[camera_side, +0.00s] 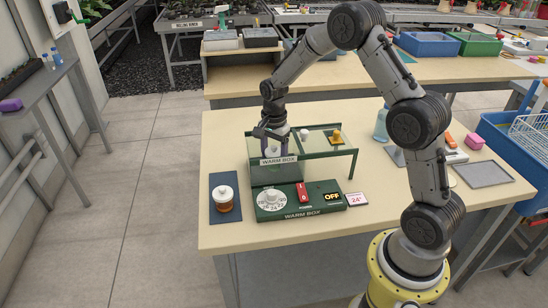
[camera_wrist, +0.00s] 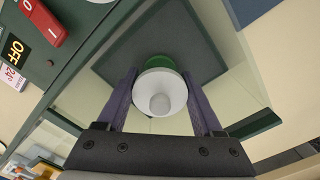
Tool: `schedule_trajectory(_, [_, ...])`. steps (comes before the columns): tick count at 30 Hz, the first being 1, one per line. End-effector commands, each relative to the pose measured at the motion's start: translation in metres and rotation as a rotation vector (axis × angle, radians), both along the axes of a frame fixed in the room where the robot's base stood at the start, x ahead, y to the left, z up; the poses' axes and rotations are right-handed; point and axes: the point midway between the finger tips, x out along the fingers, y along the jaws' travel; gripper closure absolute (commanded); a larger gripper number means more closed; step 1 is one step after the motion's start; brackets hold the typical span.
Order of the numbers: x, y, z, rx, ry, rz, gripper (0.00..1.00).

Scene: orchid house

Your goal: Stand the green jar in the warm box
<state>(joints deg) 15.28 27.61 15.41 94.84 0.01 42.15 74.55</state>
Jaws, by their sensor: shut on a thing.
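The green jar (camera_wrist: 160,62), with a white lid and round knob, is between my gripper's fingers (camera_wrist: 163,95) in the wrist view. My gripper is shut on it. The dark floor of the warm box shows beneath the jar. In the side view my gripper (camera_side: 270,146) reaches down into the open left part of the warm box (camera_side: 278,161). The jar is mostly hidden there by the fingers and the labelled front. I cannot tell whether its base touches the floor.
A glass cover on a green frame (camera_side: 352,160) extends to the right of the box. In front is the control panel (camera_side: 300,211) with a dial, red switch and OFF display (camera_side: 333,197). An amber jar (camera_side: 224,202) stands on a dark mat at the left. A tray (camera_side: 483,174) lies right.

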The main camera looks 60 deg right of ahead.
Motion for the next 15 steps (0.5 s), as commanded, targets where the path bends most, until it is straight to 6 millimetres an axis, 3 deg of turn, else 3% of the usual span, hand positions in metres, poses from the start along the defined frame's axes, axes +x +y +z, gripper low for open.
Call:
schedule_trajectory(5, [0.0003,-0.0001,-0.0033,0.000,-0.001,0.000,0.97])
schedule_trajectory(6, [0.0002,0.0000,-0.0032,0.000,0.000,0.000,0.25])
schedule_trajectory(10, [0.0002,-0.0001,-0.0031,0.000,0.000,0.000,0.02])
schedule_trajectory(15, [0.0002,-0.0001,-0.0029,0.000,0.000,0.000,0.02])
